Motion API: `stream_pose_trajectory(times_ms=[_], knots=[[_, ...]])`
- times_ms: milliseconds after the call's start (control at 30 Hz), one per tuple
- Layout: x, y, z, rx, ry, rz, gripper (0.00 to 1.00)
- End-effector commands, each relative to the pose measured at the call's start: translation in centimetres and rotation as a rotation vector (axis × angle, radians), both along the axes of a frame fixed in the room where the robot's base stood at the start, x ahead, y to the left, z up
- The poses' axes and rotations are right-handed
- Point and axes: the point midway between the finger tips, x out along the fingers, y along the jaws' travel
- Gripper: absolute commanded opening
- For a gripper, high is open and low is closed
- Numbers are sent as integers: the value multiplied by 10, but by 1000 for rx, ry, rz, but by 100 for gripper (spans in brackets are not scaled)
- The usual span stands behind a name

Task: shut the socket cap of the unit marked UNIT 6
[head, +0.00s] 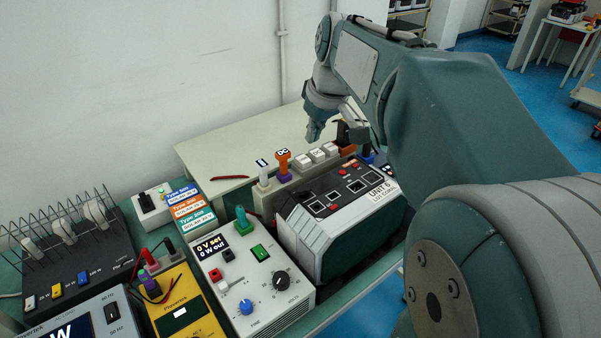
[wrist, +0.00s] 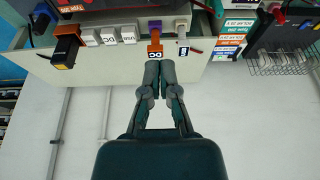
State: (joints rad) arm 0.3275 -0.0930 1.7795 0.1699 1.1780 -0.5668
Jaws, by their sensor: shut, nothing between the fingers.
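The unit marked UNIT 6 (head: 338,215) is a white and dark green box with a black top panel, right of centre in the head view. Along its back edge stand several white block-like pieces (head: 317,155), also in the wrist view (wrist: 108,36), and an orange and purple plug marked DC (head: 283,163). A dark, orange-marked upright piece (wrist: 66,45) stands beside the blocks. I cannot tell which piece is the socket cap. My gripper (head: 313,138) is shut and empty behind the unit. In the wrist view its fingertips (wrist: 159,68) appear just below the DC plug (wrist: 155,40); contact is unclear.
A white supply (head: 245,270) with knobs and a yellow meter (head: 184,310) stand left of the unit. A wire rack (head: 65,255) stands far left. A white plug (head: 263,176) rises beside the DC plug. The pale table behind is mostly clear, with a wall beyond.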

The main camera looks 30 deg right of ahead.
Motion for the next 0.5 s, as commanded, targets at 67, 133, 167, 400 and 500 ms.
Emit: stream_pose_trajectory(times_ms=[67, 133, 167, 400, 500], knots=[[2, 0, -7, 0, 3, 0, 0], [5, 1, -17, 2, 3, 0, 0], [6, 1, -22, 2, 3, 0, 0], [20, 4, -65, 3, 5, 0, 0], [26, 5, -83, 3, 5, -1, 0]])
